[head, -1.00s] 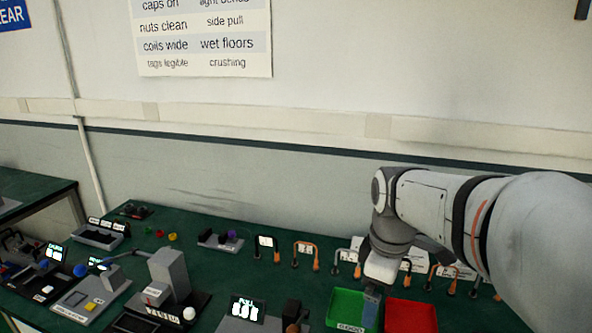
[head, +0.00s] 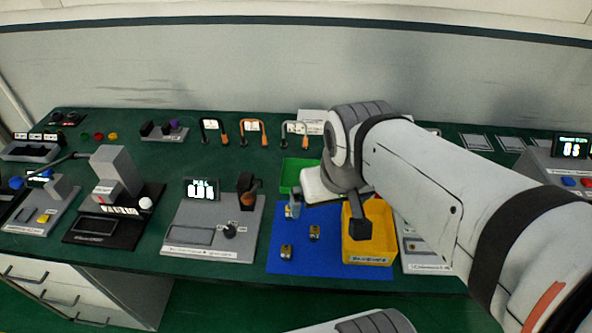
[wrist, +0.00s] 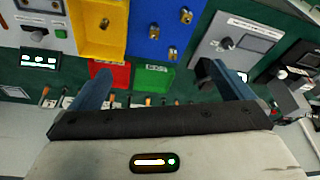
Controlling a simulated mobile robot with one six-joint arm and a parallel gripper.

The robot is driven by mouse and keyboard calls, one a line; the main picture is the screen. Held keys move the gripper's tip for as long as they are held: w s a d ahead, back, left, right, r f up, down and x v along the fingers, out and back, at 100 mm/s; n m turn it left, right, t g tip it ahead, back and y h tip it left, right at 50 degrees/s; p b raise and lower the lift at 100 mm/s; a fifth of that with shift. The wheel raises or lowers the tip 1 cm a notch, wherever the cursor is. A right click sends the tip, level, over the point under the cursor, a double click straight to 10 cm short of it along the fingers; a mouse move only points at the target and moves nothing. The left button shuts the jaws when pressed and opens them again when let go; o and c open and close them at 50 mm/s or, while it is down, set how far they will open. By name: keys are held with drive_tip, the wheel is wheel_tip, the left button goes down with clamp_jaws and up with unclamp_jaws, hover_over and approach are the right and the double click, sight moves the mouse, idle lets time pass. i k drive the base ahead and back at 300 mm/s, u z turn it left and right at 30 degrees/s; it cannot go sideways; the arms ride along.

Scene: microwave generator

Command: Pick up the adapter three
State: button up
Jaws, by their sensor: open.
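Several small brass-and-grey adapters stand on a blue mat (head: 303,262). In the head view I see a front one (head: 286,252), a middle one (head: 314,232) and one (head: 289,211) partly covered by a gripper finger. The wrist view shows adapters on the mat (wrist: 133,42) too: one (wrist: 185,15), another (wrist: 153,31) and a third (wrist: 172,53). I cannot read which is adapter three. My gripper (head: 327,212) is open and empty above the mat's back part and the yellow bin; its spread fingers (wrist: 153,68) frame the lower wrist view.
A yellow bin (head: 369,257) sits on the mat's right, with another adapter (wrist: 104,23) inside in the wrist view. A green bin (head: 296,172) stands behind. A grey panel (head: 212,250) with a knob borders the mat's left. A red bin (wrist: 112,75) shows beside the green one.

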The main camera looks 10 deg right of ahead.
sight(314, 231)
drive_tip(key=z, duration=1.25)
drive_tip(key=k, duration=1.2)
drive_tip(key=u, duration=0.6)
drive_tip(key=i, duration=1)
drive_tip(key=u, duration=0.05)
